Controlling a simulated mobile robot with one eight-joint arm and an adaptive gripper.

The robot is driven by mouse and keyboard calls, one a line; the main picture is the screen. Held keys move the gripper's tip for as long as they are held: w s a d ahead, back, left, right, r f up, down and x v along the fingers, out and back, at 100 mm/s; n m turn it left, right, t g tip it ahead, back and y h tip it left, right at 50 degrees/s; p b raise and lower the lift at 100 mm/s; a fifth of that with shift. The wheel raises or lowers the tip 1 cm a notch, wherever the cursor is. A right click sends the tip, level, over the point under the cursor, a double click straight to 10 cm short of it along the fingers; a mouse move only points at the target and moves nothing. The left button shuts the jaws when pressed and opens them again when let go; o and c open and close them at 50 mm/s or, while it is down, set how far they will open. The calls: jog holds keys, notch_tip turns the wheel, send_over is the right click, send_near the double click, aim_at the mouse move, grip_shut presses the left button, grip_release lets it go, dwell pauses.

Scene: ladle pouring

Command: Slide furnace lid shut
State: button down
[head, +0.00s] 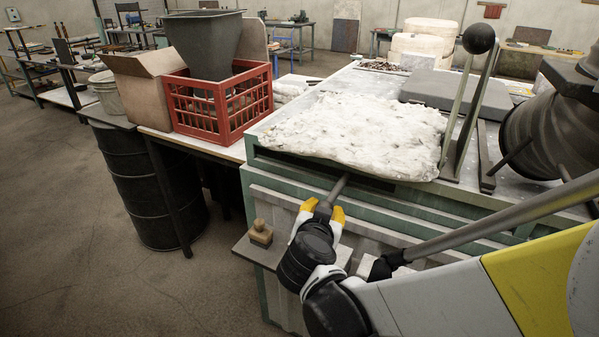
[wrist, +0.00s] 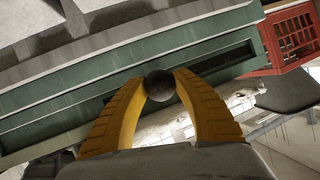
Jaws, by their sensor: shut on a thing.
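My gripper (head: 322,210) has yellow fingers and is at the front of the green furnace (head: 420,205). It is shut on a grey rod handle (head: 339,186), which runs up toward the dark slot under the furnace top. In the wrist view, a dark round end of the handle (wrist: 160,86) sits between the yellow fingers. A white, crusty, speckled slab (head: 350,128) covers the front left of the furnace top; I cannot tell whether it is part of the lid. The handle's join to the lid is hidden.
An upright lever with a black ball (head: 480,38) stands right of the slab. A red crate (head: 217,105) holding a grey hopper stands on a table at left, also seen in the wrist view (wrist: 290,35). A small wooden block (head: 260,233) sits on a ledge left of my gripper.

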jog(key=s+d, duration=0.4)
jog(key=d, duration=0.6)
jog(key=shift+d, duration=0.3)
jog(key=shift+s, duration=0.1)
jog(key=c, duration=1.1)
grip_release()
jog(key=shift+d, duration=0.1)
jog(key=shift+c, duration=0.2)
jog(key=shift+o, duration=1)
jog(key=shift+d, duration=0.15)
jog(key=v, duration=1.2)
